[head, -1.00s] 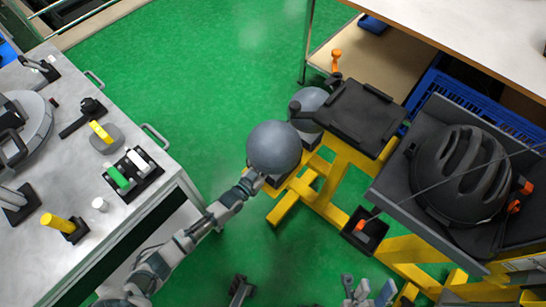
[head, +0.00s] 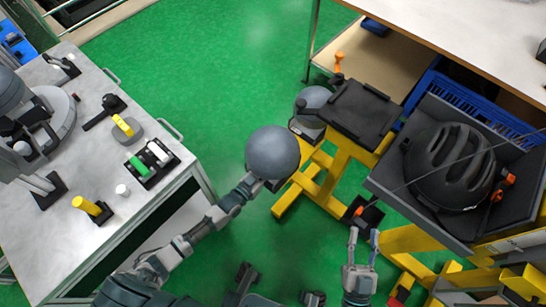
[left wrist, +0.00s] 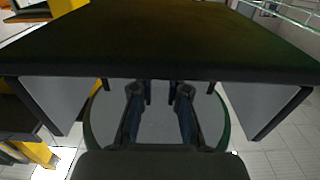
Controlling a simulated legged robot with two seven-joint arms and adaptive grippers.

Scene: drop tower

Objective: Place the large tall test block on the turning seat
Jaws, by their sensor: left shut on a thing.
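A grey ball-shaped block (head: 272,150) with a dark part below it is at the end of my left arm in the head view. I take it for the test block. My left gripper (head: 252,183) is shut at its lower side; the ball hides most of the jaws. In the left wrist view my two fingers (left wrist: 158,95) stand in front of a rounded grey surface (left wrist: 158,125). My right gripper (head: 363,236) is open and empty above the floor, near the yellow frame. A round grey turntable (head: 62,112) on the left bench may be the turning seat; I cannot tell.
A second grey ball (head: 313,97) stands beside a black platform (head: 362,112) on a yellow frame (head: 340,170). A black helmet (head: 448,165) lies in a grey tray at right. The left bench (head: 140,215) carries small coloured cylinders. Green floor (head: 215,70) is clear between.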

